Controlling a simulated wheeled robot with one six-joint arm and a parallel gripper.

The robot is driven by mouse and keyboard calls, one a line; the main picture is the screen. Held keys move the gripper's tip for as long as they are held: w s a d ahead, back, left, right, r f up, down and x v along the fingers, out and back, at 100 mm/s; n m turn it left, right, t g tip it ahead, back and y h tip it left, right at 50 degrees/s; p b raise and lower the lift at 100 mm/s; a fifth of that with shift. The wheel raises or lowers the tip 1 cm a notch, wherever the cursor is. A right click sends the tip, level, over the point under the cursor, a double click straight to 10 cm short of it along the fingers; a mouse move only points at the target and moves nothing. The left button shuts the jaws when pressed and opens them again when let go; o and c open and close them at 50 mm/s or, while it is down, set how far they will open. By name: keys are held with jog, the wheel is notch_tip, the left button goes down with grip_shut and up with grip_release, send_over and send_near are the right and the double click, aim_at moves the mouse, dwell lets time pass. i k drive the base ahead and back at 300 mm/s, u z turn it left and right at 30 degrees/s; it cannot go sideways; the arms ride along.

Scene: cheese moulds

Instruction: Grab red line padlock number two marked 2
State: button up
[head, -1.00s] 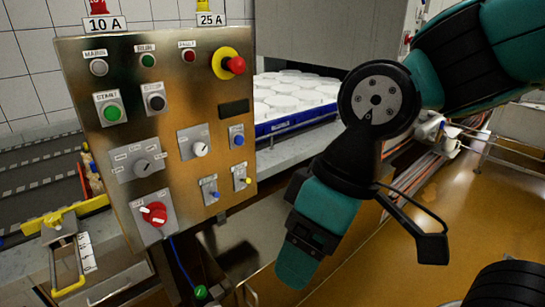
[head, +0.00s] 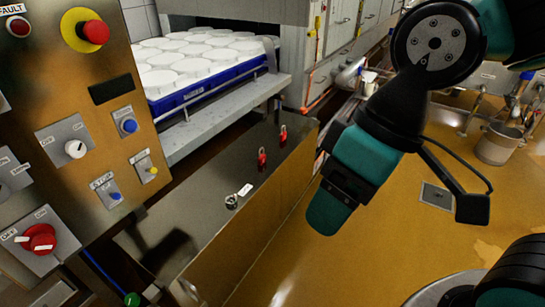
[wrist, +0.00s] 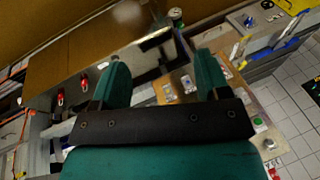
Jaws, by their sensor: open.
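Two small red padlocks stand on a steel ledge in the head view, one nearer (head: 262,158) and one farther back (head: 283,134). Any number on them is too small to read. Both also appear at the left of the wrist view, one at the far left (wrist: 60,98) and one closer to the finger (wrist: 84,81). My gripper (head: 328,215) hangs to the right of the ledge in the head view. In the wrist view its teal fingers (wrist: 162,75) are spread apart with nothing held between them.
A small silver item (head: 232,201) with a white tag lies on the steel ledge (head: 215,225). The control panel (head: 75,130) stands at left. A blue tray (head: 205,88) of white moulds is behind. A bucket (head: 497,145) stands at right; the ochre floor between is largely open.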

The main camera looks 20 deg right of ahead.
aim_at(261, 158)
jog(key=u, duration=0.15)
jog(key=i, duration=1.15)
jog(key=u, duration=0.65)
